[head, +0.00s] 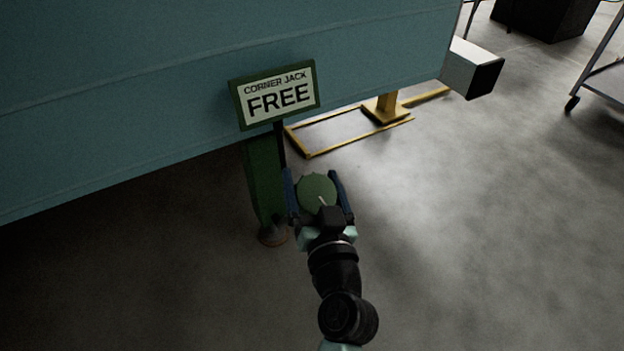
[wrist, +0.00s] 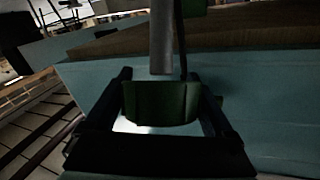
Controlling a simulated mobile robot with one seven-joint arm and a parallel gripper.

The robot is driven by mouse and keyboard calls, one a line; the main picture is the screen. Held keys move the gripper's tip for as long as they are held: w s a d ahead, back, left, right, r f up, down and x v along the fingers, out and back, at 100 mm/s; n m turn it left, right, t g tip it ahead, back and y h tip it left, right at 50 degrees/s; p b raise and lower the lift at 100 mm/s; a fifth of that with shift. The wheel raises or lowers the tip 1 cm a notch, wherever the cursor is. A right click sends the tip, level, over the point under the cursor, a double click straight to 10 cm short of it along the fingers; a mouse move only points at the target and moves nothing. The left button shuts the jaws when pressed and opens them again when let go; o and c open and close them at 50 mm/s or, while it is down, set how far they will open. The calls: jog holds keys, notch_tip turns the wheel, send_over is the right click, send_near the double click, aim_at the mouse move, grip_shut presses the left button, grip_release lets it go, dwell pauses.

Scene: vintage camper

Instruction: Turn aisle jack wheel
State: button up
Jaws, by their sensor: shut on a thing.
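The green jack wheel (head: 317,190) is a round knob with a pale pointer line, in front of the green jack post (head: 265,185) under the camper. My gripper (head: 317,184) has a finger on the left and right sides of the wheel and is shut on it. In the wrist view the wheel (wrist: 160,103) shows as a dark green block between the two fingers of my gripper (wrist: 162,90). A sign (head: 277,94) above the post reads "CORNER JACK FREE". The wheel's mount is partly hidden.
The teal camper body (head: 130,100) overhangs the post. A yellow stand (head: 388,108) with a yellow floor frame is behind. A pale rectangular beam end (head: 472,70) juts out at upper right, near a wheeled cart (head: 605,75). The concrete floor on the right is clear.

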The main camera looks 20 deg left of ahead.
jog(key=shift+r+m+h+p, duration=0.15)
jog(key=shift+m+h+p, duration=0.2)
jog(key=shift+p, duration=0.35)
jog(key=m+h+p, duration=0.1)
jog(key=m+p, duration=0.1)
jog(key=p, duration=0.2)
jog(key=shift+d+r+t+h, duration=0.1)
jog(key=shift+t+h, duration=0.15)
jog(key=shift+t, duration=0.15)
jog(key=shift+m+h+p, duration=0.35)
jog(key=shift+h+p, duration=0.05)
jog(key=shift+p, duration=0.8)
jog(key=p, duration=0.2)
jog(key=m+h+p, duration=0.1)
jog(key=p, duration=0.1)
jog(key=shift+w+d+f+m, duration=0.1)
jog(key=shift+f+m, duration=0.15)
jog(key=shift+m, duration=0.05)
jog(key=shift+d+m+h+p, duration=0.25)
jog(key=shift+h+p, duration=0.25)
jog(key=shift+p, duration=0.55)
